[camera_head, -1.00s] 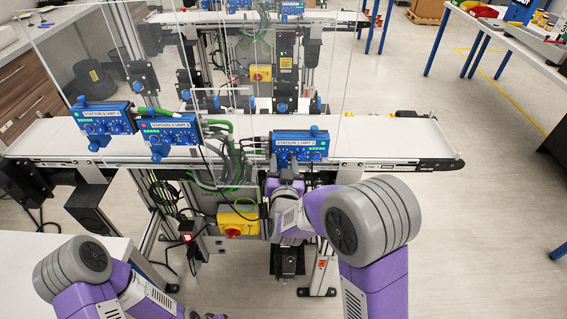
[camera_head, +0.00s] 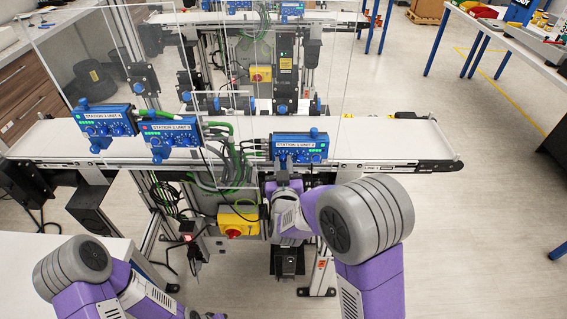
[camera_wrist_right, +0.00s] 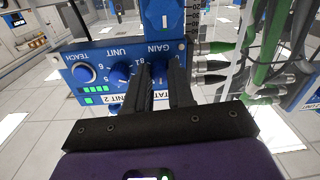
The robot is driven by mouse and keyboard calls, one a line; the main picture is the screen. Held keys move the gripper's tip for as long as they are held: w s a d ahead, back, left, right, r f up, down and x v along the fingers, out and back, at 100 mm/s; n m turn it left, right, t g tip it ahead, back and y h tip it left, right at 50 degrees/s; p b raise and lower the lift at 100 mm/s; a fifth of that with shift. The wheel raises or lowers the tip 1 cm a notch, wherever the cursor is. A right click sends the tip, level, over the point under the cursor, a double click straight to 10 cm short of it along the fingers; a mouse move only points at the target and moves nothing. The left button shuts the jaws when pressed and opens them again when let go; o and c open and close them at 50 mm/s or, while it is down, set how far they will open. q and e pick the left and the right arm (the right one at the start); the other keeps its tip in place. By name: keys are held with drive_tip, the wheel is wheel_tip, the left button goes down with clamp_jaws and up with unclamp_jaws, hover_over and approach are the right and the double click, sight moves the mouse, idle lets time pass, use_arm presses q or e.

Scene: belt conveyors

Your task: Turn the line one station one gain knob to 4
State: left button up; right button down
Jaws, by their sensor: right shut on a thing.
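A blue control box (camera_head: 300,148) is mounted at the front edge of the near belt, right of centre. Its small label is hard to read in the head view. In the right wrist view the box (camera_wrist_right: 108,88) appears upside down, with TEACH, UNIT and GAIN markings and blue knobs. My right gripper (camera_head: 284,177) is below and in front of the box. In the wrist view its black fingers (camera_wrist_right: 161,72) are shut on the blue gain knob (camera_wrist_right: 159,67), which they partly hide; its pointer is not readable. My left gripper (camera_head: 213,316) barely shows at the bottom edge.
Two similar blue boxes (camera_head: 104,127) (camera_head: 170,137) stand to the left on the same belt (camera_head: 385,137). Green cables (camera_head: 236,165) hang beside the right box. A yellow box with a red switch (camera_head: 238,222) sits below.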

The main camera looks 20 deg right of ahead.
drive_tip(key=shift+n, duration=0.6)
drive_tip(key=c, duration=1)
unclamp_jaws()
drive_tip(key=v, duration=0.7)
drive_tip(key=shift+s+a, duration=0.1)
drive_tip(key=shift+s, duration=0.2)
